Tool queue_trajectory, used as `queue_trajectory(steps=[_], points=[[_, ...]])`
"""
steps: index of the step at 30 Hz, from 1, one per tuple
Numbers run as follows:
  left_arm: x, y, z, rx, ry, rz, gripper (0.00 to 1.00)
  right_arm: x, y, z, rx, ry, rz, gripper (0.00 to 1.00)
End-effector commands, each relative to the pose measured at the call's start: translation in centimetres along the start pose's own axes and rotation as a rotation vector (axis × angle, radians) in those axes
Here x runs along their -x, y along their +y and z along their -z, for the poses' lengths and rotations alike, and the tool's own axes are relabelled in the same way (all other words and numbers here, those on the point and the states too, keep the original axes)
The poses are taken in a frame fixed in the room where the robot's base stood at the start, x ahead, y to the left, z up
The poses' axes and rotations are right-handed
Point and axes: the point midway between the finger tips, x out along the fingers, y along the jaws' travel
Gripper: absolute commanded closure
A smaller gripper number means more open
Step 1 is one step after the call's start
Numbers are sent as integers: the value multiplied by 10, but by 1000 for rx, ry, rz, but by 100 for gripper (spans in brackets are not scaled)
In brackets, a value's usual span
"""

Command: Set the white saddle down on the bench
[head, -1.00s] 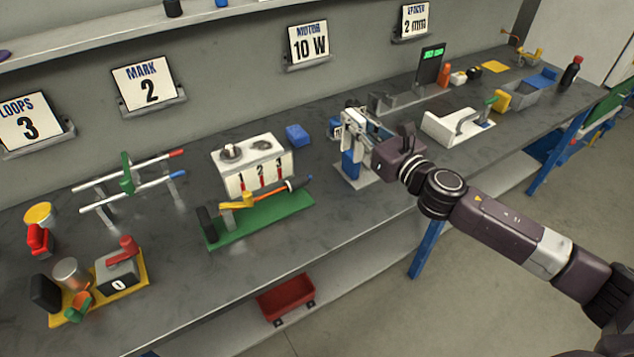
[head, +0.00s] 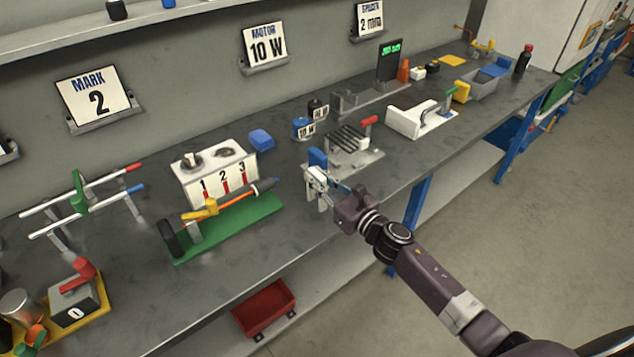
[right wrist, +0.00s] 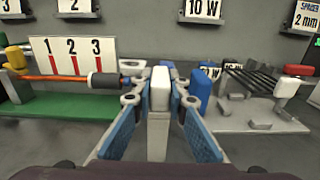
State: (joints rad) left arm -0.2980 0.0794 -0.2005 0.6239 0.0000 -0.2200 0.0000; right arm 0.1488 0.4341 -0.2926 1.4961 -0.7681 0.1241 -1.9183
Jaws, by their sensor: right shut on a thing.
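My right gripper (head: 318,182) is shut on the white saddle, a pale upright block between its fingertips in the right wrist view (right wrist: 159,112). In the head view the gripper's fingers partly hide the saddle. The gripper is over the grey bench (head: 290,228), left of and nearer than the metal plate fixture (head: 352,158). I cannot tell whether the saddle's lower end touches the bench. My left gripper is not in view.
A blue block (head: 317,158) stands just behind the gripper at the fixture's left side. A green base with an orange-and-black tool (head: 228,228) lies to the left. A white numbered box (head: 214,178) stands behind it. Bare bench lies in front.

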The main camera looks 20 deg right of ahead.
Motion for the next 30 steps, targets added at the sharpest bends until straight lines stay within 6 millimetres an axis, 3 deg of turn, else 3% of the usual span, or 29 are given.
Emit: queue_trajectory(steps=[15, 16, 20, 30], points=[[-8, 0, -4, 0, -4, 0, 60, 0, 0, 13, 1, -2, 0, 100], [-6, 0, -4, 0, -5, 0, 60, 0, 0, 11, 1, -2, 0, 83], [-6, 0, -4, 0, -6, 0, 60, 0, 0, 11, 1, -1, 0, 69], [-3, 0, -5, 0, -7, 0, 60, 0, 0, 8, 1, -1, 0, 69]])
